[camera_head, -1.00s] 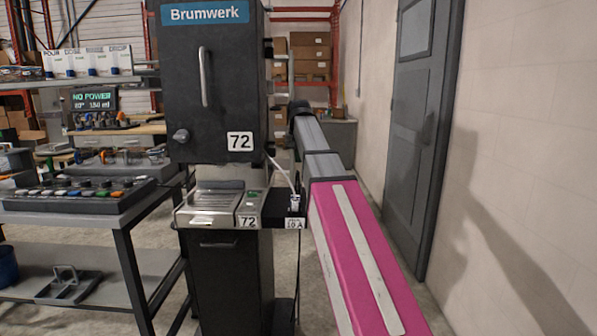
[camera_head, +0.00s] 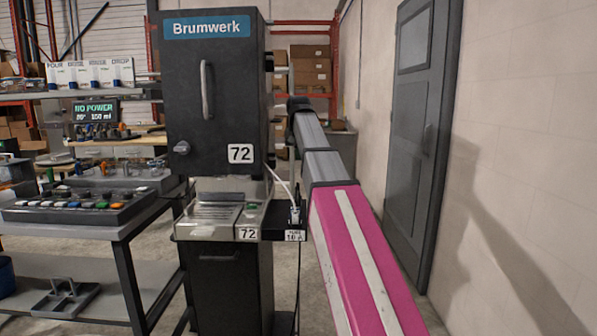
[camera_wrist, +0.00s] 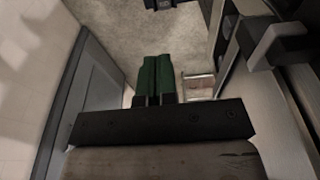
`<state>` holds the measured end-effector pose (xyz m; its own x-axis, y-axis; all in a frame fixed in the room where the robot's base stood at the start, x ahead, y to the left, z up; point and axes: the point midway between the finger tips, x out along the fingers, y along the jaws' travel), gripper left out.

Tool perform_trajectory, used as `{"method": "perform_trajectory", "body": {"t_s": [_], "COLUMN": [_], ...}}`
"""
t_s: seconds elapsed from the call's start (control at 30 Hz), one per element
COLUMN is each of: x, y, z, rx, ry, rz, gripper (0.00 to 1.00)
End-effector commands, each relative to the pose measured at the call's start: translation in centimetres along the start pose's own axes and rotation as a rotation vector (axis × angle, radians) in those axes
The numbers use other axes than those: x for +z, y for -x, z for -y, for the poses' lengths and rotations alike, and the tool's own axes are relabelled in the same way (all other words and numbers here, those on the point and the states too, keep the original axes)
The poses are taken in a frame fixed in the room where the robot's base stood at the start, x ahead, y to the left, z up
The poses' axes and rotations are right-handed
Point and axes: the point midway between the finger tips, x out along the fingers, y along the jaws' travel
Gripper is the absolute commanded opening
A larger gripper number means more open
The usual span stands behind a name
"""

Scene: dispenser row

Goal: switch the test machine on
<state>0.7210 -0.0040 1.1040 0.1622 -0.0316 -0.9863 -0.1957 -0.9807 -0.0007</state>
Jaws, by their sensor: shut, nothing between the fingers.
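The test machine, a tall dark Brumwerk cabinet (camera_head: 215,105) labelled 72, stands in the middle of the head view. A small display (camera_head: 95,110) at left reads NO POWER. A green button (camera_head: 251,207) sits on the machine's front ledge. A small holder with a white cable (camera_head: 294,216), with a label ending in 10 A, is at its right. In the wrist view, a dark surface at right carries a grey lever-like part (camera_wrist: 278,42). The head view does not show my fingers.
A grey door (camera_head: 420,130) and pale wall bound the right side. A bench (camera_head: 75,228) with a tray of coloured buttons (camera_head: 85,205) stands at left. Shelves with boxes are behind. In the wrist view, bare floor (camera_wrist: 135,30) lies beyond my fingers.

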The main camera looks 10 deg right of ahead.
Motion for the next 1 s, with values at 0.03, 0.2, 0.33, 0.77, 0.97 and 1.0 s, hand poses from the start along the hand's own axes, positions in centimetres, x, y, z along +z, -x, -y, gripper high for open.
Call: {"method": "perform_trajectory", "body": {"t_s": [0.03,0.2,0.33,0.77,0.97,1.0], "x": [-0.3,-0.7,-0.6,-0.5,-0.4,-0.5], "y": [0.1,0.1,0.1,-2.1,-5.6,-6.3], "z": [0.1,0.2,0.2,0.1,0.1,0.1], "rx": [0.0,0.001,0.001,0.001,0.001,0.001], "ry": [0.0,0.001,0.001,0.001,0.001,0.001], "rz": [0.002,0.009,0.01,0.011,0.012,0.011], "gripper": [0.0,0.0,0.0,0.0,0.0,0.0]}}
